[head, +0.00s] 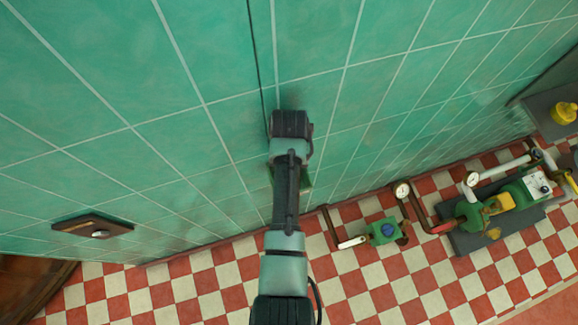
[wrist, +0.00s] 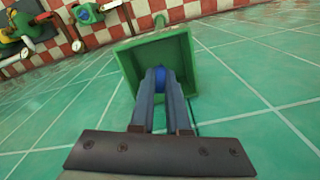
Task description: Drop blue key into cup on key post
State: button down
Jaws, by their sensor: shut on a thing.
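The blue key (wrist: 160,80) shows as a small blue piece between the fingertips of my gripper (wrist: 161,74) in the wrist view. My gripper is shut on it. The green square cup (wrist: 128,66) is open toward the camera, and my fingertips overlap its opening. I cannot tell how deep the key is inside the cup. The green key post (wrist: 160,21) extends behind the cup. In the head view, my arm hides the key and most of the cup; a small green edge (head: 307,187) shows beside the arm.
A green tiled wall (head: 330,70) is close beside my arm. Pipes with a gauge (head: 402,190), a green box with a blue top (head: 384,231) and green machinery (head: 470,211) stand at the right. Checkered floor lies below.

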jog(key=c, duration=0.8)
grip_release()
jog(key=shift+r, duration=0.1)
notch_tip(320, 180, up, 13)
jog(key=shift+f, duration=0.1)
dwell(0.5)
